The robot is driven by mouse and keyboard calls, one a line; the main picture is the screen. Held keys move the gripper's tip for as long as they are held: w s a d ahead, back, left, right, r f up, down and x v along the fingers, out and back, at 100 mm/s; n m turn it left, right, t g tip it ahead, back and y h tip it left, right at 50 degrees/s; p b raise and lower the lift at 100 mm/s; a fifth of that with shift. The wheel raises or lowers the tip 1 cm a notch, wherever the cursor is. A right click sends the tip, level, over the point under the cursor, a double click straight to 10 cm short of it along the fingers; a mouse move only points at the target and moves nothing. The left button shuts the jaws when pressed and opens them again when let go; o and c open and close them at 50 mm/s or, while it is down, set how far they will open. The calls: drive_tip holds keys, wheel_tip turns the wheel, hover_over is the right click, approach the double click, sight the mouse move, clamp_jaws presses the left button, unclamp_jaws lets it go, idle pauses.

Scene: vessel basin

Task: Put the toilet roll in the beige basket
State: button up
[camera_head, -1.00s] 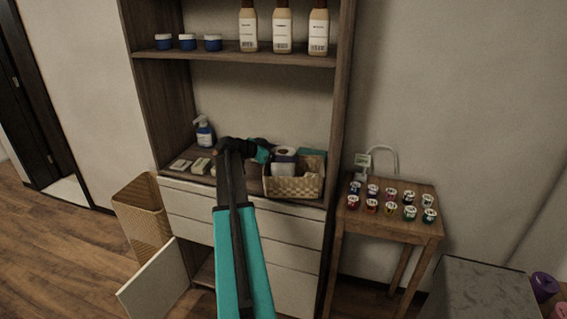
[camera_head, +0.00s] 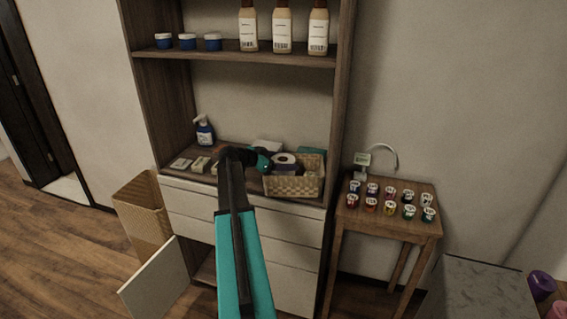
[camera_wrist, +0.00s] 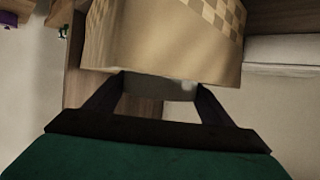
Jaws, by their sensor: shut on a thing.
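The toilet roll (camera_head: 292,159) shows in the head view at the left part of the beige basket (camera_head: 293,186), its round end facing up. Its lower part is hidden by the basket's front wall. My gripper (camera_head: 269,161) comes in from the left and is shut on the roll. In the wrist view, both dark fingers (camera_wrist: 160,88) reach up to a large beige surface, with a checkered weave behind at the top. I cannot tell there exactly where roll and basket meet.
The basket stands at the right end of the shelf, against the upright. A teal item (camera_head: 311,153) is at its back. A pump bottle (camera_head: 204,131) and small boxes (camera_head: 201,164) stand to the left. A wooden side table (camera_head: 392,218) with several small cups is on the right.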

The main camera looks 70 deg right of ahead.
drive_tip(key=shift+f+b, duration=0.5)
drive_tip(key=shift+b, duration=0.3)
drive_tip(key=o, duration=0.8)
drive_tip(key=shift+r+p, duration=0.3)
drive_tip(key=shift+p, duration=0.2)
drive_tip(key=shift+r+p, duration=0.45)
drive_tip(key=shift+p, duration=0.2)
drive_tip(key=shift+w+a+b, duration=0.2)
drive_tip(key=shift+a+b, duration=0.1)
drive_tip(key=b+v, duration=0.3)
drive_tip(key=v, duration=0.8)
drive_tip(key=shift+w+a+r, duration=0.1)
drive_tip(key=shift+r, duration=0.05)
